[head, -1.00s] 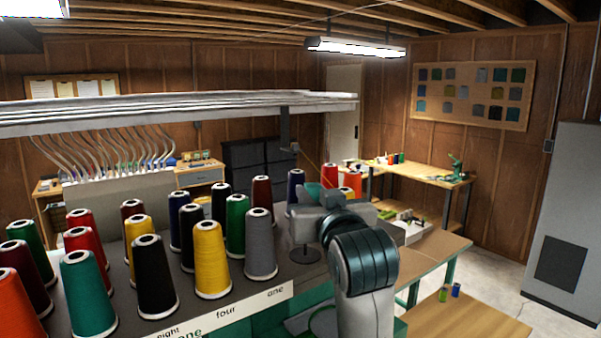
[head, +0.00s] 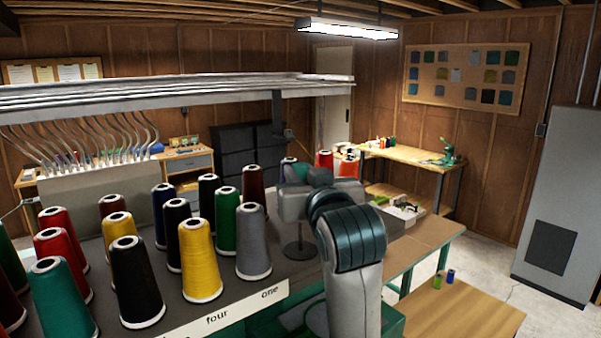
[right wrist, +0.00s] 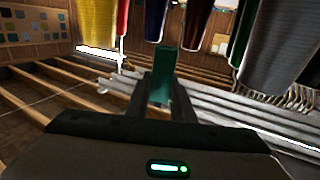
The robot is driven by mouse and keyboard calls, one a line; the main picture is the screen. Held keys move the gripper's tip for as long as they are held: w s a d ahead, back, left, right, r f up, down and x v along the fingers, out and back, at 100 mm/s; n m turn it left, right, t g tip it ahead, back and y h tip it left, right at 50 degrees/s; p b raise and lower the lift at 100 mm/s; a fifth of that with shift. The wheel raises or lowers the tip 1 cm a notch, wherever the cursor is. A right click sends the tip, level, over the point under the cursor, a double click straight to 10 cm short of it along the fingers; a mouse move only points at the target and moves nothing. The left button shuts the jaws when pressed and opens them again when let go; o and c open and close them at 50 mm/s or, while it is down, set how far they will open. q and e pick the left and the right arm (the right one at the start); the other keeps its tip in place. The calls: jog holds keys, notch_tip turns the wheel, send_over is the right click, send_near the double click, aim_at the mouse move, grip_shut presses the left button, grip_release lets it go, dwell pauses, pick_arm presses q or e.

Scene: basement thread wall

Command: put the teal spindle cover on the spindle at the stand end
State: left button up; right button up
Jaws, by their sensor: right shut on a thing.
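The teal spindle cover (right wrist: 162,80) is between the two fingers of my right gripper (right wrist: 172,62) in the right wrist view, which shows the scene upside down. In the head view my right gripper (head: 300,190) is over the right end of the thread stand (head: 220,318), and a bit of teal (head: 297,171) shows at it. A thin bare spindle (head: 299,234) with a round dark base stands at that end, just below the gripper. The gripper covers the spindle's upper part, so I cannot tell whether the cover touches it. My left gripper is not in view.
Several thread cones crowd the stand; the grey cone (head: 252,243) is close left of the spindle. A metal rail (head: 180,92) runs above the stand. Workbenches stand behind, and a wooden table (head: 455,312) is at the front right.

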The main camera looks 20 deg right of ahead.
aim_at(301, 225)
jog(key=shift+s+f, duration=0.1)
jog(key=shift+f, duration=3.75)
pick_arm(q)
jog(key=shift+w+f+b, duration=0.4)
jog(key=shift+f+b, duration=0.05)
pick_arm(e)
jog(key=shift+f, duration=1)
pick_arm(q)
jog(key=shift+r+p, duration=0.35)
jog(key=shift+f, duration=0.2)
pick_arm(e)
jog(key=shift+f, duration=0.4)
